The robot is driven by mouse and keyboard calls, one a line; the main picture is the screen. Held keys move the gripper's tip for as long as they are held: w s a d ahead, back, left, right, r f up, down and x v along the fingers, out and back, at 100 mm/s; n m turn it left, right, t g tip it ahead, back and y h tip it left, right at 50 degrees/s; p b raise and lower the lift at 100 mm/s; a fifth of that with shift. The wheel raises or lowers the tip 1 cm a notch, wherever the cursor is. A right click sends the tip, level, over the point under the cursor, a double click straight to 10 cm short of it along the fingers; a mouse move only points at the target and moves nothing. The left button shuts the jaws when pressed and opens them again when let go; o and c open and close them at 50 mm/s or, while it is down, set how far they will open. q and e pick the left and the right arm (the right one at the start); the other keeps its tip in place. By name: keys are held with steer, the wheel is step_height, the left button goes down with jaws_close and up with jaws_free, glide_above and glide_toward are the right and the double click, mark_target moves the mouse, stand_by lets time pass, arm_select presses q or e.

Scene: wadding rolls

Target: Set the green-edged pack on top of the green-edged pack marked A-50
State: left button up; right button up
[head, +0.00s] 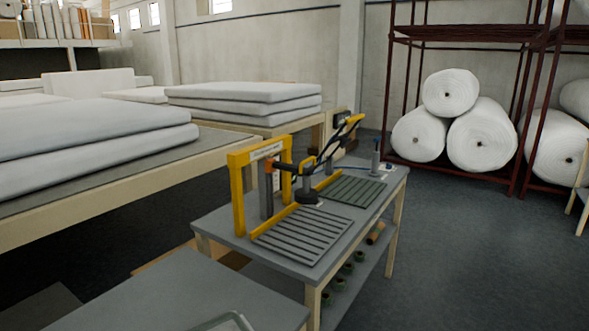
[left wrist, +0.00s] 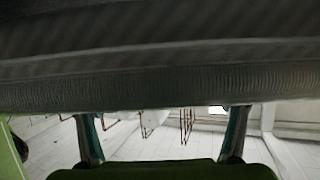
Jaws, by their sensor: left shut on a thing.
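In the left wrist view, the two fingers of my left gripper (left wrist: 162,113) reach up to a large dark, ribbed thing (left wrist: 160,70) that fills the upper part of the picture. I take it to be the held pack; its shaded face shows no clear green edge or mark. In the head view neither gripper can be made out with certainty. A pale rounded outline (head: 228,322) shows at the bottom edge, too cut off to name. No pack marked A-50 can be read in either view.
A grey work table (head: 215,227) with a yellow frame (head: 236,195) and slatted plates stands in the middle. White slabs lie stacked on a table at left (head: 90,130) and farther back (head: 245,92). White rolls (head: 482,135) fill a red rack.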

arm_select(q)
steer(key=shift+w+a+f, duration=0.1)
steer(key=shift+w+a, duration=0.1)
steer(key=shift+w, duration=0.2)
steer(key=shift+w+a, duration=0.1)
steer(key=shift+w, duration=0.1)
steer(key=shift+s, duration=0.1)
steer(key=shift+s+r, duration=0.15)
steer(key=shift+r, duration=0.05)
steer(key=shift+f, duration=0.25)
arm_select(e)
steer(key=shift+a, duration=0.35)
arm_select(q)
steer(key=shift+d, duration=0.25)
arm_select(e)
steer(key=shift+d, duration=0.2)
arm_select(q)
steer(key=shift+f, duration=0.15)
